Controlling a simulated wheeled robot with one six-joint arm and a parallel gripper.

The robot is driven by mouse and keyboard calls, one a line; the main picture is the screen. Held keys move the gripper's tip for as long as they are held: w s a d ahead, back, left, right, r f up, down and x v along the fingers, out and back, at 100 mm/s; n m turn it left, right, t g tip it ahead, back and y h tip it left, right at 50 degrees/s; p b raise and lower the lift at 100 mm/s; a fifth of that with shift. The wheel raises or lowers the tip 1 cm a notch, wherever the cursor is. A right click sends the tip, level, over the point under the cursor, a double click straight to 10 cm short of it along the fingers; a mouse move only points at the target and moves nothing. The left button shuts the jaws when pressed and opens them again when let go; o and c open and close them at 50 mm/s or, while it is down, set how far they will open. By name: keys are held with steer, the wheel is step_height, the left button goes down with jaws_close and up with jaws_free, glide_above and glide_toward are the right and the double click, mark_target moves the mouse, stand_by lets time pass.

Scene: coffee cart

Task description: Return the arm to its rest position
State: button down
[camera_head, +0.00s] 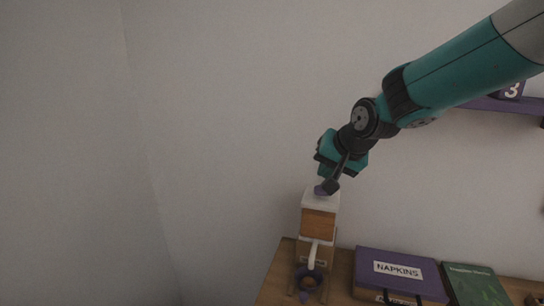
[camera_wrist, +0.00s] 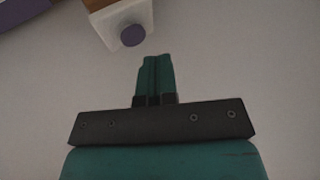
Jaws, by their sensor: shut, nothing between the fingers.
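My teal and black arm reaches in from the upper right in the head view, bent down toward a white and wooden dispenser. My gripper (camera_head: 330,187) is just above the dispenser's top, near its purple knob (camera_head: 320,190); the head view does not show clearly whether they touch. In the wrist view my gripper (camera_wrist: 155,58) has its two teal fingers together with nothing between them. The dispenser's white top (camera_wrist: 108,28) and purple knob (camera_wrist: 132,35) lie ahead of the fingertips, with a visible gap in the picture.
The white and wooden dispenser (camera_head: 319,223) stands on a wooden counter (camera_head: 276,282). A purple napkin box (camera_head: 398,257) and a dark green book-like item (camera_head: 474,285) are to its right. A purple shelf (camera_head: 490,104) is on the wall behind my arm. The left side is bare wall.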

steer(key=s+a+f+n+g+y+b, duration=0.1)
steer(key=s+n+g, duration=0.6)
steer(key=s, duration=2.5)
steer(key=a+n, duration=0.1)
steer(key=n, duration=0.2)
steer(key=shift+s+a+f+n+b, duration=0.15)
steer(key=shift+s+f+n+b, duration=0.15)
steer(key=shift+s+n+b, duration=0.1)
